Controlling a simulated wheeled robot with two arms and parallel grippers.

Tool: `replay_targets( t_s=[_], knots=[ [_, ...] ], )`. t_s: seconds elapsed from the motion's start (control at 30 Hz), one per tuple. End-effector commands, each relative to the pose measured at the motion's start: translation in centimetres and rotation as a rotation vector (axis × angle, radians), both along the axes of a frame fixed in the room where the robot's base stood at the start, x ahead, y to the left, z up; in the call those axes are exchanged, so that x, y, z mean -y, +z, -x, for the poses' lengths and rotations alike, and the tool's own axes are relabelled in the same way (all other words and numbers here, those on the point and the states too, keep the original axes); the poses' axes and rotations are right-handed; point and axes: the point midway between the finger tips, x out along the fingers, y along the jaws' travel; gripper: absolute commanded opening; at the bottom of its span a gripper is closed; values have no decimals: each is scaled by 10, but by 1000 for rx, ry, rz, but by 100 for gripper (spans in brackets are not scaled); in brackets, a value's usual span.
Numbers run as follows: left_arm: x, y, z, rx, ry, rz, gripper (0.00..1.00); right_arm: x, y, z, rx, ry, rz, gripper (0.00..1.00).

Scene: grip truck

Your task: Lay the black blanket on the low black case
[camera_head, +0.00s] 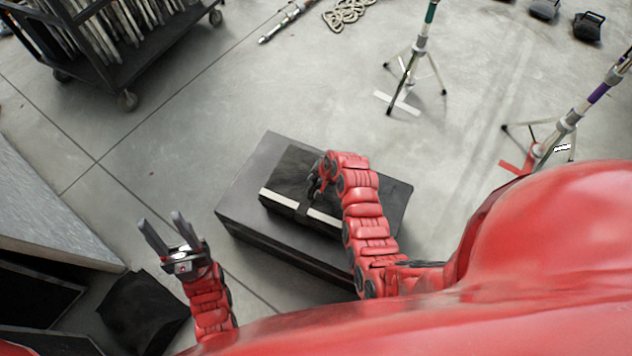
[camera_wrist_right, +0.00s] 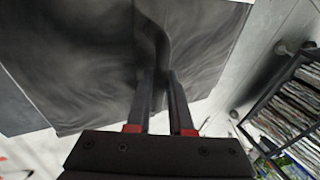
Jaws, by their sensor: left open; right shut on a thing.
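The low black case (camera_head: 243,190) stands on the concrete floor in front of me, its dark grey top facing up. The black blanket (camera_head: 295,170), folded flat with a white stripe, is over the top of the case; I cannot tell how much of it rests there. My right gripper (camera_head: 314,187) is shut on the blanket near its middle, and my right forearm hides part of it. In the right wrist view the blanket (camera_wrist_right: 85,65) fills the upper left, pinched between the fingers (camera_wrist_right: 158,80). My left gripper (camera_head: 160,232) is open and empty, left of the case.
A black wheeled cart (camera_head: 110,65) stands at the upper left. Light stands (camera_head: 412,65) (camera_head: 572,120) are at the upper right. A dark block (camera_head: 145,312) and a grey-topped box (camera_head: 45,215) are at the lower left.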

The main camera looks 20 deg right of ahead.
Motion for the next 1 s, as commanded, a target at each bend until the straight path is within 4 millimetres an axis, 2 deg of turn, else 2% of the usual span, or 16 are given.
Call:
replay_targets(
  t_s=[0.03,0.17,0.47,0.5,0.63,1.0],
  knots=[
    [0,-2,0,0,0,0,50,0,-9,1,-4,0,-1,0],
    [0,-4,0,0,0,0,50,0,-20,-1,2,-1,1,0],
    [0,-4,0,0,0,0,50,0,-22,-1,2,-1,1,0],
    [0,-4,0,0,0,0,50,0,-22,-1,1,-1,1,27],
    [0,-4,0,0,0,0,50,0,-22,0,1,0,1,50],
    [0,-3,0,0,0,0,50,1,-19,1,1,0,1,50]
  ],
)
